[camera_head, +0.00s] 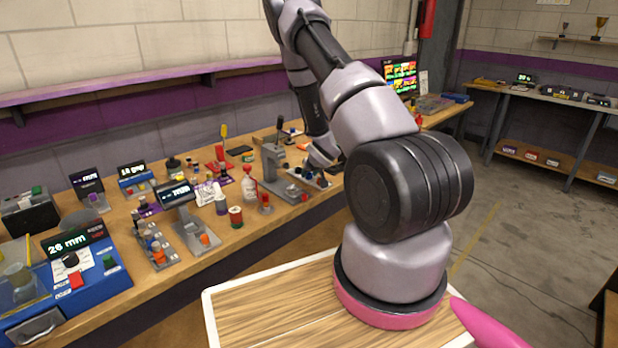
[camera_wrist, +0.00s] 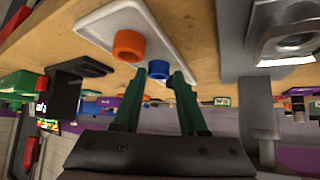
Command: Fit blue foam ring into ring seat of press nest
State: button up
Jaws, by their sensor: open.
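The blue foam ring (camera_wrist: 158,69) is small and sits on a white tray (camera_wrist: 98,28) on the bench in the wrist view. My gripper (camera_wrist: 159,76) is open, with its green fingers pointing at the tray. The blue ring shows in the gap between the fingertips, with space visible on both sides; I cannot tell how deep between them it is. A grey metal fixture (camera_wrist: 284,58) at the right of the wrist view may be the press nest; its ring seat is not clear. In the head view my gripper is too small and covered to read.
An orange ring (camera_wrist: 128,45) stands on the same tray, close to my left finger. A grey press (camera_head: 271,160) stands on the bench beside my arm's end. A red-capped bottle (camera_head: 249,184) and a fixture with orange parts (camera_head: 157,250) stand further left.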

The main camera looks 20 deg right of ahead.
jog(key=shift+w+f, duration=0.2)
jog(key=shift+w, duration=0.05)
grip_shut()
jog(key=shift+r, duration=0.1)
